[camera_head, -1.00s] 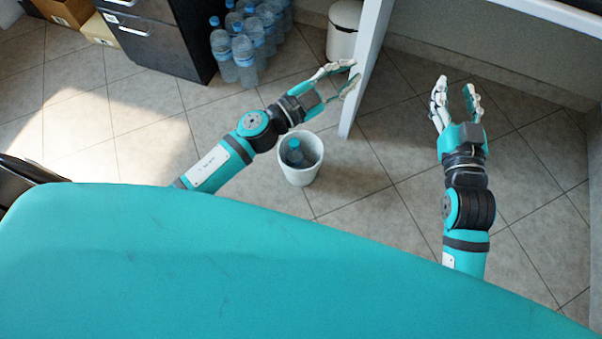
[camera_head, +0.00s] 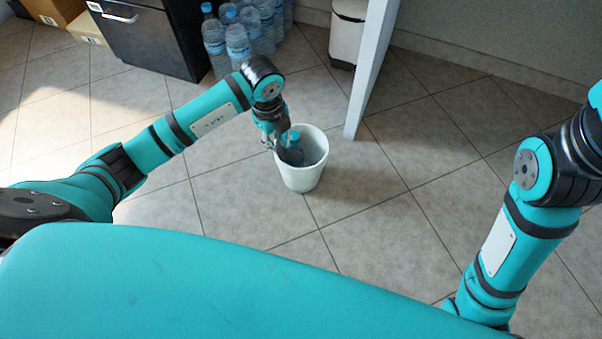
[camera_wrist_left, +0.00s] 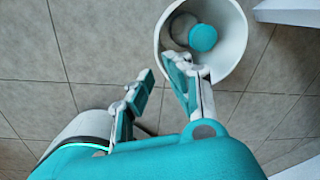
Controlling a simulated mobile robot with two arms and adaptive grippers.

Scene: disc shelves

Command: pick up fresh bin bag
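I see no bin bag in either view. My left gripper (camera_head: 275,140) points down at the bin's left rim. In the left wrist view my left gripper (camera_wrist_left: 164,72) is open with floor between its fingers. One finger overlaps the bin's near rim; whether it touches is unclear. My right gripper is out of view beyond the right edge.
Several water bottles (camera_head: 238,45) stand behind, beside a dark drawer cabinet (camera_head: 150,40). A white upright panel (camera_head: 368,75) stands right of the bin, with another white bin (camera_head: 347,35) behind it. Cardboard boxes (camera_head: 55,10) lie far left. The floor at centre right is clear.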

